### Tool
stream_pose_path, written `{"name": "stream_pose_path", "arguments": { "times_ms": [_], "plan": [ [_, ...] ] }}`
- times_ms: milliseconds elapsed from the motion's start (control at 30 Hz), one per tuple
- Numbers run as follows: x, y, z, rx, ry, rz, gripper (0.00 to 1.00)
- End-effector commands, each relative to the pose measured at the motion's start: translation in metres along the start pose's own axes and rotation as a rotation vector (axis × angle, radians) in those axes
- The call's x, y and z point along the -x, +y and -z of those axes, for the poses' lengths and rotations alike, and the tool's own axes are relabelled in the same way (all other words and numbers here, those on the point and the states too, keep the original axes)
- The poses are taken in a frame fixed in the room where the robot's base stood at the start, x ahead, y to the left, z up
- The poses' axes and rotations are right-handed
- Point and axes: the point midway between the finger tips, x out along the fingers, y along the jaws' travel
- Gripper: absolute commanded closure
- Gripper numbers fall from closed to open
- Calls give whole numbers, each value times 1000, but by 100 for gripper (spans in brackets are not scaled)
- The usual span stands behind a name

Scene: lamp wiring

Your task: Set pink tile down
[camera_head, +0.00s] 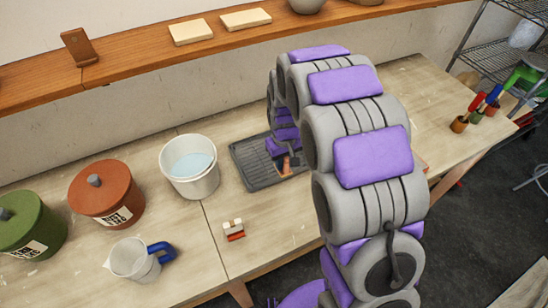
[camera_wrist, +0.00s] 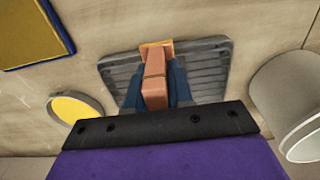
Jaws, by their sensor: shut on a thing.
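My gripper (camera_wrist: 154,92) is shut on a salmon-pink block, which I take to be the pink tile (camera_wrist: 155,82). Dark blue fingers press on it from both sides. An orange-tan edge shows at its far end. The gripper and tile are over the grey ribbed tray (camera_wrist: 205,72); I cannot tell whether the tile touches it. In the head view my arm hides much of the gripper, and a small orange-pink bit of the tile (camera_head: 287,165) shows over the tray (camera_head: 251,171).
A white bucket (camera_head: 189,178) with pale blue liquid stands left of the tray. A jug (camera_head: 134,261) with a blue handle, a red canister (camera_head: 106,196), a green canister (camera_head: 29,226) and a small red-and-white item (camera_head: 234,229) are also on the bench. A shelf (camera_head: 140,58) runs behind.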

Motion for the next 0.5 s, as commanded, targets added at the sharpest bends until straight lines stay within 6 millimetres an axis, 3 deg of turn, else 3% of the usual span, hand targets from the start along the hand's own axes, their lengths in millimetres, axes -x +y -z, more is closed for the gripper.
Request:
{"name": "stream_pose_path", "arguments": {
  "times_ms": [200,500],
  "plan": [
    [-5,0,35,-2,1,3,100],
    [-4,-3,53,0,3,0,100]
  ]
}}
